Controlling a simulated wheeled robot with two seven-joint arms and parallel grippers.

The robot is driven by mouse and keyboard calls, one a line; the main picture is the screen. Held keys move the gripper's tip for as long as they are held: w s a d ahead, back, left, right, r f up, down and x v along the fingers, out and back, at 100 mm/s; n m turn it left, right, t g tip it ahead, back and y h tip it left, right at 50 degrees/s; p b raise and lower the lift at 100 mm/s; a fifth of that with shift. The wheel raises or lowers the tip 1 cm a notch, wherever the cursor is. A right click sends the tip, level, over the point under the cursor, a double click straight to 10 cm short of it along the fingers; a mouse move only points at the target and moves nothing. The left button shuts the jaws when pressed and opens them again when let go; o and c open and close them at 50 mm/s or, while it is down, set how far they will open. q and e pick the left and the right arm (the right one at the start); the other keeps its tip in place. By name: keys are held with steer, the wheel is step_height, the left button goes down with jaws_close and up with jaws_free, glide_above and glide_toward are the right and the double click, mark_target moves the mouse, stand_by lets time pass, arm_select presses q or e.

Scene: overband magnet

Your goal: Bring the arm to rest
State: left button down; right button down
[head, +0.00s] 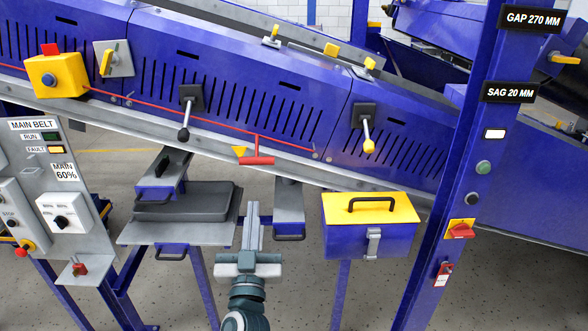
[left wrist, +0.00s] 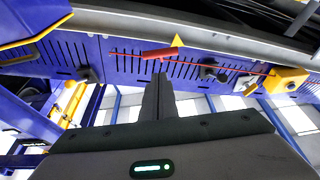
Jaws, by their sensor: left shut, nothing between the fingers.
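My left gripper (head: 252,210) is shut and empty, with its fingers pointing up the head view from the bottom middle. It appears below the red pull handle (head: 257,160) on the blue conveyor guard (head: 235,75). Nothing seems to touch the fingers. In the left wrist view the shut fingers (left wrist: 158,82) point at the guard, which appears upside down, with the red handle (left wrist: 165,54) just beyond the tips. My right gripper is in neither view.
A blue box with a yellow lid (head: 370,235) stands right of my gripper. A metal shelf with a dark tray (head: 185,203) is to its left. The control panel (head: 45,190) is at far left, a blue post (head: 455,170) at right. The floor shows below.

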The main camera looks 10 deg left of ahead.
arm_select(q)
steer(key=d+f+m+g+h, duration=0.2)
steer(key=f+g, duration=0.1)
steer(key=f, duration=1.5)
steer(key=d+f+m+g+h, duration=0.2)
steer(key=d+f+g+h, duration=0.15)
steer(key=f, duration=1.45)
steer(key=s+f+m+g, duration=0.1)
steer(key=s+f+g, duration=0.2)
steer(key=s+f, duration=0.6)
steer(key=s+f+g, duration=0.2)
steer(key=s+f, duration=0.3)
steer(key=f, duration=0.8)
steer(key=s+a+f+g, duration=0.3)
steer(key=s+f, duration=0.4)
steer(key=s, duration=0.6)
steer(key=s+a+f+g, duration=0.2)
steer(key=s+f, duration=0.5)
steer(key=s, duration=0.6)
steer(key=s+a+f+g+b, duration=0.1)
steer(key=s+a+f+g, duration=0.2)
steer(key=s+f, duration=0.4)
steer(key=s+g, duration=0.1)
steer(key=s, duration=0.6)
steer(key=shift+a+f, duration=0.15)
steer(key=shift+a, duration=0.2)
